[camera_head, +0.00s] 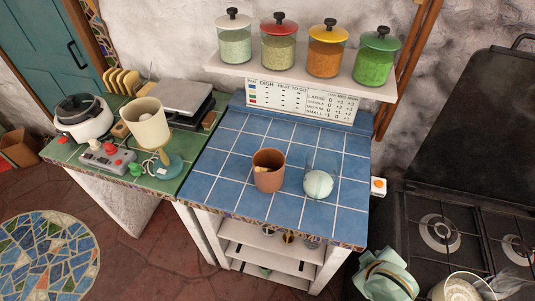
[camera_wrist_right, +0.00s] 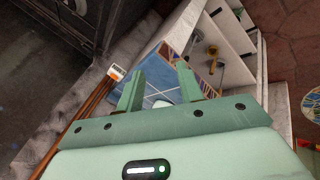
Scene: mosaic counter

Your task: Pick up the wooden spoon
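A terracotta cup (camera_head: 268,171) stands upright on the blue tiled counter (camera_head: 225,165). A small tan piece (camera_head: 262,170) shows inside its rim on the left; I cannot tell whether it is part of the wooden spoon. No whole spoon is clearly visible. My right gripper (camera_head: 383,272) is at the lower right, in front of the stove and apart from the cup. In the right wrist view its two pale green fingers (camera_wrist_right: 160,72) are spread, with nothing seen held between them. My left gripper is not in view.
A pale green rounded object (camera_head: 318,184) sits right of the cup. Several lidded jars (camera_head: 326,52) stand on the shelf behind. A lamp (camera_head: 148,125) and cooker (camera_head: 82,118) are on the green counter. The stove (camera_head: 440,232) is at right. The blue counter's left half is clear.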

